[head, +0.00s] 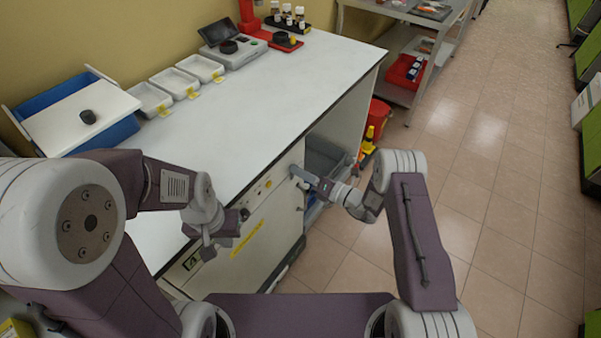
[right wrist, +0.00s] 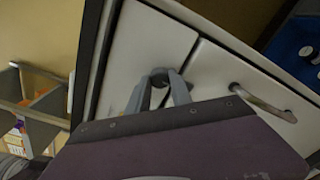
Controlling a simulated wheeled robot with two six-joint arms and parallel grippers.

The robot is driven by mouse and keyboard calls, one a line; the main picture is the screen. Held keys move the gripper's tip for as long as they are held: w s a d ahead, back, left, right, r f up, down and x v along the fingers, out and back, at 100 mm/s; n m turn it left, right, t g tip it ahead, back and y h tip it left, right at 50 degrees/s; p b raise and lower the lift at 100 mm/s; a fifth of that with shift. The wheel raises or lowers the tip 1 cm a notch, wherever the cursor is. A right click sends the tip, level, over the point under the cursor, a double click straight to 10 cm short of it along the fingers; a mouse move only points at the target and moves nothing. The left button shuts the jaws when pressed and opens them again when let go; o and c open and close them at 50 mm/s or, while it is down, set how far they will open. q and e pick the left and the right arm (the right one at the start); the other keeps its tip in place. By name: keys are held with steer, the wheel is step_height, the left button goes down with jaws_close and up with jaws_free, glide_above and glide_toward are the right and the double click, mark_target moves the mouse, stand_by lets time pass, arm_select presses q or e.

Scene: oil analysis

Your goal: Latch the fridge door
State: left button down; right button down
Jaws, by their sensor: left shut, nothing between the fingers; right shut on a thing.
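The white fridge front (head: 262,232) lies under the bench top, with a yellow label strip (head: 248,240) on it. My right gripper (head: 299,173) is at the front's upper right edge. The fingers hide part of that piece. A thin seam separates this panel from a second white panel (right wrist: 222,72). I cannot tell whether the latch is engaged. My left gripper (head: 208,250) is shut and empty, before the fridge front on the left.
A grey curved handle (right wrist: 262,104) sits on the second panel. An open bay with grey bins (head: 325,158) is right of the fridge front. White trays (head: 175,82) and a blue box (head: 105,135) stand on the bench. The tiled floor (head: 470,170) at right is clear.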

steer(key=c, duration=1.1)
jaws_free()
steer(key=shift+c, duration=0.2)
steer(key=shift+d, duration=0.1)
steer(key=v, duration=0.9)
steer(key=shift+p, duration=0.35)
